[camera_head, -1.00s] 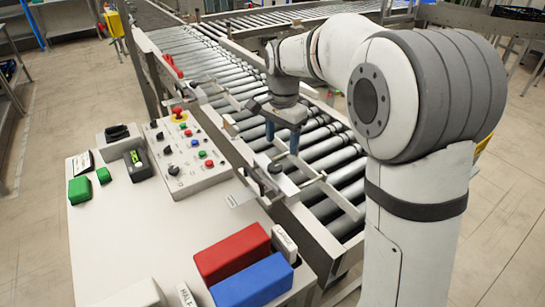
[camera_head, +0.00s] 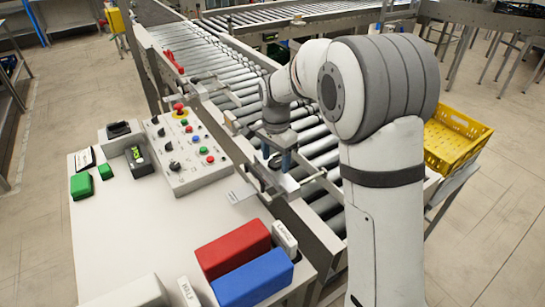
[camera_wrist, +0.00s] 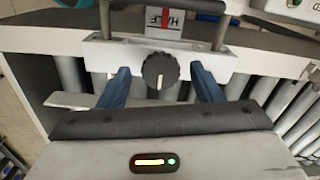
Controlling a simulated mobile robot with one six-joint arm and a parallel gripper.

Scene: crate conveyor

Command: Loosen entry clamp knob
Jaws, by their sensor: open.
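The entry clamp knob (camera_wrist: 160,73) is a dark, ribbed round knob with a white pointer line, on a pale metal bracket at the conveyor's near side rail. In the wrist view it sits between the two blue fingers of my gripper (camera_wrist: 164,84), with a gap on each side. The fingers are open and do not touch it. In the head view my gripper (camera_head: 276,157) is low over the near rail of the roller conveyor (camera_head: 225,90). The knob shows there only as a small dark shape (camera_head: 275,163), partly hidden by a finger.
A control panel (camera_head: 187,150) with buttons and a red emergency stop stands left of the clamp. Red (camera_head: 233,250) and blue (camera_head: 252,279) blocks lie on the white table (camera_head: 130,225) in front. A yellow crate (camera_head: 455,138) is at the right. A label (camera_wrist: 163,22) sits behind the knob.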

